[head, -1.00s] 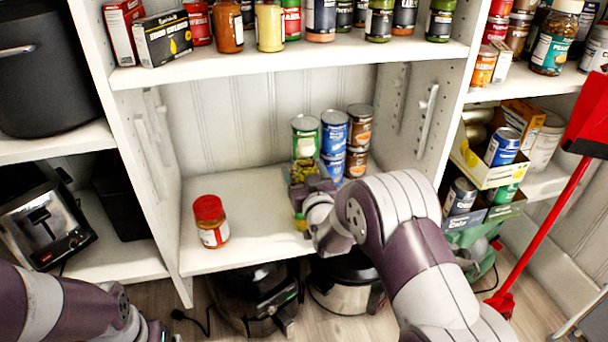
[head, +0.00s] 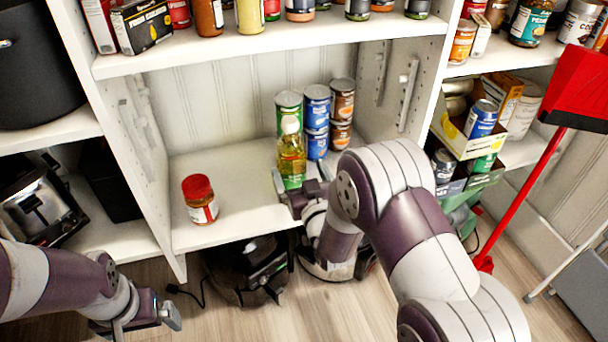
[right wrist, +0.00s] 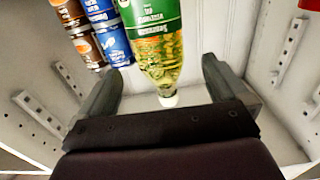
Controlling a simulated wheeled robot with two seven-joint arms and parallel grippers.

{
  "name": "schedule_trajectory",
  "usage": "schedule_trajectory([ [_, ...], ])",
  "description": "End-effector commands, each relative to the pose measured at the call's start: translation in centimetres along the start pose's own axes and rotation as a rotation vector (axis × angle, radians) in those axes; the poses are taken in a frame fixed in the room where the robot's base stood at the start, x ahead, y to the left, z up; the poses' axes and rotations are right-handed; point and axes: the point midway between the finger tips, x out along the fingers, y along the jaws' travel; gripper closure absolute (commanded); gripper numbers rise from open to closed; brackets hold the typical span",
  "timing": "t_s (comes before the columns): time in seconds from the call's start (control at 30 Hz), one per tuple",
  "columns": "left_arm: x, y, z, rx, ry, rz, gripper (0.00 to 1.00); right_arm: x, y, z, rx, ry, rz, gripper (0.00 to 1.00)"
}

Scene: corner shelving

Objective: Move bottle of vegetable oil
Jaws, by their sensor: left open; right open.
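The bottle of vegetable oil (head: 291,160) is clear with yellow oil, a green label and a white cap. It stands upright on the middle shelf, in front of several cans. My right gripper (head: 303,184) is open at the shelf's front edge, just in front of the bottle. In the right wrist view, the bottle (right wrist: 158,45) appears upside down, between and beyond the two open fingers (right wrist: 161,72), with no clear contact. My left gripper (head: 148,312) is open and empty, low at the left, away from the shelf.
A red-lidded jar (head: 200,200) stands left on the same shelf, with bare shelf (head: 243,175) between it and the bottle. Stacked cans (head: 317,115) stand behind the bottle. Jars and boxes line the upper shelf (head: 280,45). A black appliance (head: 248,270) sits below.

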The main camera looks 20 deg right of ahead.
Motion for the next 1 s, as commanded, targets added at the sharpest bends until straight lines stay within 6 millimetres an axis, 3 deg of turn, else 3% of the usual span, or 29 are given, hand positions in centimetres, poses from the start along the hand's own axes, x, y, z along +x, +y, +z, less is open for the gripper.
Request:
schedule_trajectory([
  [0.1,-0.9,0.0,-0.1,0.000,0.000,0.000,0.00,-1.9,0.0,-0.2,0.000,-0.002,0.000,0.00],
  [0.23,-1.1,0.0,-0.1,0.000,0.000,0.000,0.00,-3.1,0.0,-0.1,0.000,0.000,0.000,0.00],
  [0.8,-1.1,0.0,-0.1,0.000,0.000,0.000,0.00,-3.4,0.0,0.2,0.000,-0.008,0.000,0.00],
  [0.87,-1.1,0.0,-0.1,0.000,0.000,0.000,0.00,-3.4,0.0,1.3,0.000,-0.061,-0.001,0.00],
  [1.0,-1.1,0.0,-0.1,0.000,0.000,0.000,0.00,-6.2,-0.1,8.4,-0.002,-0.471,-0.009,0.00],
])
